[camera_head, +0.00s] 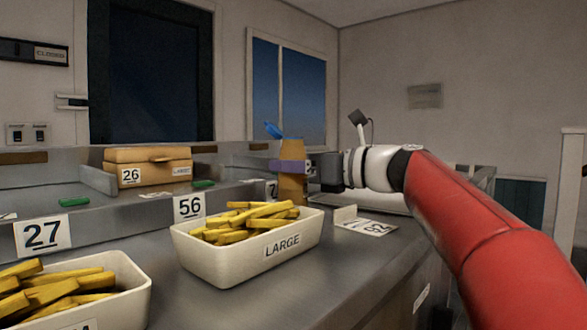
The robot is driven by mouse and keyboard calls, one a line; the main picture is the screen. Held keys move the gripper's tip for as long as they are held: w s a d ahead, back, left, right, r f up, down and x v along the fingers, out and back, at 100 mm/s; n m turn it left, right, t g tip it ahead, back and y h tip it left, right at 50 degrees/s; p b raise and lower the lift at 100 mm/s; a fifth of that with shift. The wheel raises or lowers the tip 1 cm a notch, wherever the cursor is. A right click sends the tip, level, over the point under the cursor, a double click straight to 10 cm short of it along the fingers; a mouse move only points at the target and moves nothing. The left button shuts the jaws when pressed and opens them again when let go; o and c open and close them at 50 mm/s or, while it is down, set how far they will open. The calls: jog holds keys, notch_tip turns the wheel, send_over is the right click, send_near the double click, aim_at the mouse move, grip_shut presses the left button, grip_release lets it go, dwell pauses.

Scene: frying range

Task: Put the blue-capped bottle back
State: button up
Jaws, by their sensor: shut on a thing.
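The blue-capped bottle (291,183) has an orange-brown body, a purple band and a tilted blue cap at its top. It stands upright behind the tray of fries marked LARGE, whose rim hides its lower end. My gripper (310,168) reaches in from the right and is shut on the bottle at about the height of the purple band. The far finger is hidden behind the bottle. I cannot tell whether the bottle's base touches the counter.
The white LARGE tray (247,265) stands in front of the bottle. Another fries tray (128,295) is at lower left. A tan box marked 26 (147,168) sits on the back ledge. Number cards 27 (43,234) and 56 (189,207) stand nearby.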

jog(key=o, duration=1.3)
jog(key=shift+f, duration=0.1)
jog(key=shift+r, duration=0.2)
jog(key=v, duration=1.2)
jog(key=shift+f, duration=0.1)
